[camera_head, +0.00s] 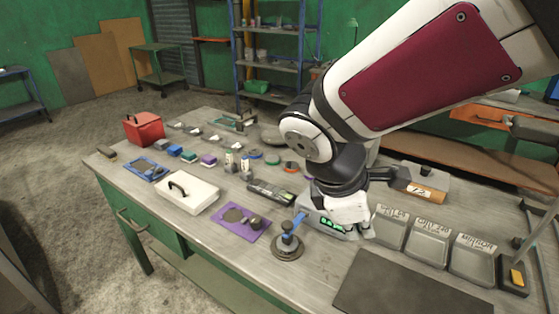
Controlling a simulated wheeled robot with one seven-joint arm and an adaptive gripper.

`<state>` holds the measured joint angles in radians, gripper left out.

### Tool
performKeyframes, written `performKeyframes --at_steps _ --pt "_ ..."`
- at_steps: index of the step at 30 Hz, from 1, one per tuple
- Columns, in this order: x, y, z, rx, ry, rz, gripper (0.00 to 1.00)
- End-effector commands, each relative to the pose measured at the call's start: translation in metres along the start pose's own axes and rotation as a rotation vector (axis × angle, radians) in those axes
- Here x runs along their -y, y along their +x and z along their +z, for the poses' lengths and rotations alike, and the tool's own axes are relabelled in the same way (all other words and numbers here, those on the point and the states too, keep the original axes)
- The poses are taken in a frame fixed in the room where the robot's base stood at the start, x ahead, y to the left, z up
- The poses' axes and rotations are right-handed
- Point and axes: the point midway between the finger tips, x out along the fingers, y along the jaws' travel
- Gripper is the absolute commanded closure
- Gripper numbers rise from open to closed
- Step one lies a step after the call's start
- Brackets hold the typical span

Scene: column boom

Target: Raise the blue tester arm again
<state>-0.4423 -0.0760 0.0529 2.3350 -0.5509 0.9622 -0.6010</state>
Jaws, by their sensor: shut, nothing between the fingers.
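The blue tester arm (299,219) is a small blue bar on a dark post. The post stands on a round grey base (288,252) near the front edge of the bench. The bar slants up to the right from the post, towards my gripper. My gripper (366,233) is right of the tester, over the scale with a green display (333,226). It is shut and holds nothing. Its fingers are small and partly hidden by its white body, and I cannot tell whether it touches the scale.
A purple mat (232,224) and a white case (188,198) lie left of the tester. Grey labelled trays (428,244) stand to the right, with a dark mat (405,290) in front. A dark handheld device (271,193) lies behind the tester.

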Motion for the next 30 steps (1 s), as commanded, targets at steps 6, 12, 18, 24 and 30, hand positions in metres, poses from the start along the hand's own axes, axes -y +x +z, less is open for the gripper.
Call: performKeyframes --at_steps 6,12,18,24,30 --pt "-0.013 0.018 -0.056 0.096 -0.436 0.046 1.00" --pt "-0.015 0.035 -0.114 0.183 -0.831 0.094 1.00" --pt "-0.006 0.053 -0.169 0.264 -1.182 0.137 1.00" --pt "0.003 0.064 -0.202 0.315 -1.389 0.164 1.00" --pt "0.006 0.067 -0.212 0.330 -1.448 0.173 1.00"
